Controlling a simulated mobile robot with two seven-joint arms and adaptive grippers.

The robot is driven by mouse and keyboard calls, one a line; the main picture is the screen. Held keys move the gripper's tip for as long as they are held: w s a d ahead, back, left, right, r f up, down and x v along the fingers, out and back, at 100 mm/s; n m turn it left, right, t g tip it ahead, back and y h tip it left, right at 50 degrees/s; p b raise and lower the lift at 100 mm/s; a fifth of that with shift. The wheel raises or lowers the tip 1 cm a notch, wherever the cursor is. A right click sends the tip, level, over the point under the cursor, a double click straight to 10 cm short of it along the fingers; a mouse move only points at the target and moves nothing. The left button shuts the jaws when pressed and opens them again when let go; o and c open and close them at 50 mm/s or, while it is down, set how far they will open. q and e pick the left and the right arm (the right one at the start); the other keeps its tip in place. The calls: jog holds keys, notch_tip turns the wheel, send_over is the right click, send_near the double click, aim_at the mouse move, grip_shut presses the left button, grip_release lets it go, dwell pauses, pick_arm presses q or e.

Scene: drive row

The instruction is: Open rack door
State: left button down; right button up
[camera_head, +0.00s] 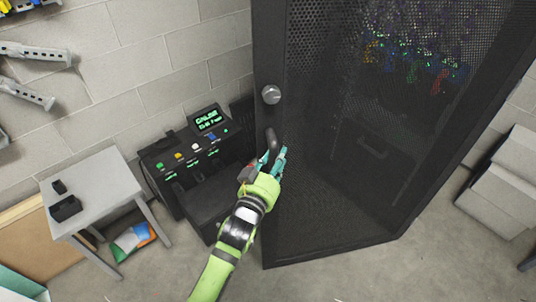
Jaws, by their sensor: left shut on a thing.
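The rack door (330,150) is a tall black mesh panel in the middle and right of the head view. It looks closed against the rack, though its edge is hard to judge. A silver round knob (271,95) sits high on its left frame. Below the knob is a dark curved handle (271,138). My left gripper (272,160), with teal fingers on a green arm, is shut on the lower part of this handle. The fingers hide the handle's lower end. My right gripper is out of view.
A black console with a green display (209,120) stands left of the rack, near my left arm. A small grey table (110,180) with dark items is further left. Grey boxes (500,180) stand at the right. Open floor lies in front of the rack.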

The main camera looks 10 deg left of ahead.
pick_arm(q)
jog(key=shift+s+d, duration=0.2)
jog(key=shift+s, duration=0.2)
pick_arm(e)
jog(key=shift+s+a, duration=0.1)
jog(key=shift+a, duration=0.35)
pick_arm(q)
jog(key=c, duration=0.8)
grip_release()
jog(key=shift+c, duration=0.2)
jog(key=v, duration=1.2)
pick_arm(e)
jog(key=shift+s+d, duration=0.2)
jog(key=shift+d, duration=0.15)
